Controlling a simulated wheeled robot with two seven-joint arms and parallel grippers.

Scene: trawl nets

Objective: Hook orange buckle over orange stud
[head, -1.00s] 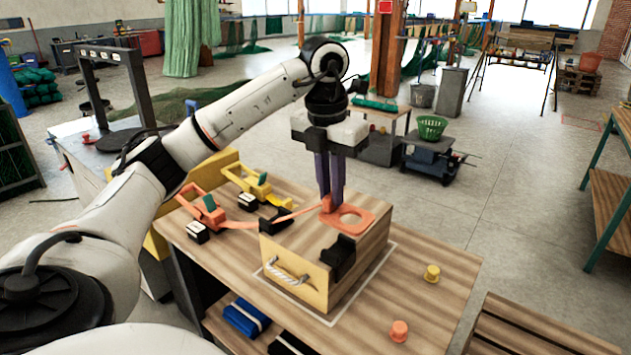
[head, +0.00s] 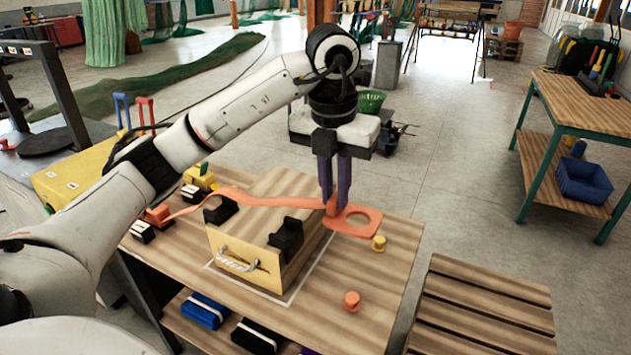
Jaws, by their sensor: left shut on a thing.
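My left gripper (head: 331,203) is shut on the orange buckle (head: 338,222), a flat plate with a round hole, gripped at its strap end. The buckle hangs beyond the right side of the wooden crate (head: 245,258), above the table. The orange strap (head: 255,200) runs from the buckle leftward across the crate to the orange ratchet (head: 158,215). The orange stud (head: 352,300) stands on the table, nearer the camera than the buckle and apart from it. A yellow stud (head: 379,243) stands just right of and below the buckle in the picture. My right gripper is not in view.
Black corner guards (head: 287,238) sit on the crate's edges. A yellow ratchet (head: 200,178) is behind the orange one. The table top (head: 325,325) is clear around the orange stud. A slatted wooden pallet (head: 480,305) lies right of the table.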

